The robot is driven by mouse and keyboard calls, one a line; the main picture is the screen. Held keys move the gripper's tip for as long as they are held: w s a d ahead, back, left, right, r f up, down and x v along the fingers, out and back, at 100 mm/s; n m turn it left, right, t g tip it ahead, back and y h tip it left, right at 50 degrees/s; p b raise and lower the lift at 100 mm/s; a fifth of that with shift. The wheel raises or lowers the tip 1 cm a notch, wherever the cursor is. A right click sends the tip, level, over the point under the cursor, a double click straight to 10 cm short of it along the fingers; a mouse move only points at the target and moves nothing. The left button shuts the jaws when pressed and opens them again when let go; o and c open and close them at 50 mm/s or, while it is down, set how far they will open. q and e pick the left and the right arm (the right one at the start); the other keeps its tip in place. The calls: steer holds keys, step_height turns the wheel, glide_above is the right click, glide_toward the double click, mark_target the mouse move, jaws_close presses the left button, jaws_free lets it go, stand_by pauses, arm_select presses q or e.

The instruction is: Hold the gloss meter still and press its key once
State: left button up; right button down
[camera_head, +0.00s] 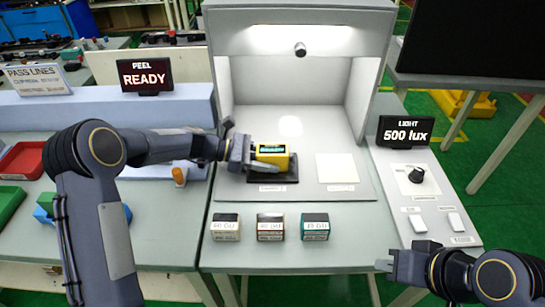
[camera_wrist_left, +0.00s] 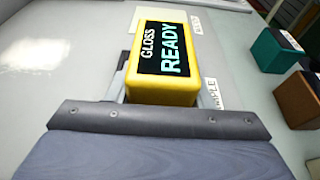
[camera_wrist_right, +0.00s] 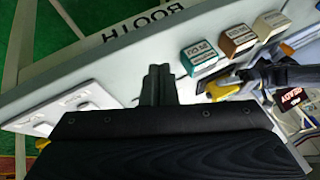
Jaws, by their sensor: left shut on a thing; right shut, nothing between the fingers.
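The yellow gloss meter (camera_head: 282,160) rests on a dark plate (camera_head: 289,179) on the booth floor. My left gripper (camera_head: 258,157) reaches it from the left and is shut on its sides. In the left wrist view the meter (camera_wrist_left: 163,88) sits between the fingers, and its dark screen reads GLOSS READY. I cannot make out its key. My right gripper (camera_head: 386,265) is empty, at the lower right past the table's front. In the right wrist view its fingertips (camera_wrist_right: 158,85) are together, apart from the meter.
Three small labelled boxes, cream (camera_head: 225,227), brown (camera_head: 270,227) and teal (camera_head: 315,227), stand along the front table. A white card (camera_head: 337,168) lies right of the meter. A knob (camera_head: 416,175) and two white switches are on the right panel. A sign (camera_head: 145,75) reads PEEL READY.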

stand_by(0.6)
steer(key=w+a+r+m+g+y, duration=0.1)
steer(key=w+a+r+m+y, duration=0.1)
steer(key=w+a+m+y, duration=0.35)
steer(key=m+t+y, duration=0.2)
steer(key=m+t, duration=0.1)
steer(key=m, duration=0.5)
glide_toward(291, 157)
steer(key=s+v, duration=0.1)
steer(key=v, duration=0.4)
steer(key=w+f+m, duration=0.2)
steer(key=w, duration=0.1)
steer(key=w+d+f+m+t, duration=0.1)
steer(key=w+f+m, duration=0.1)
steer(key=w+d+f+m+t, duration=0.1)
steer(key=w+f+m, duration=0.1)
steer(key=w, duration=0.1)
steer(key=shift+w+d+h, duration=0.2)
steer(key=shift+w+h, duration=0.15)
steer(key=shift+a, duration=0.1)
steer(key=shift+a, duration=4.35)
steer(key=shift+a, duration=0.45)
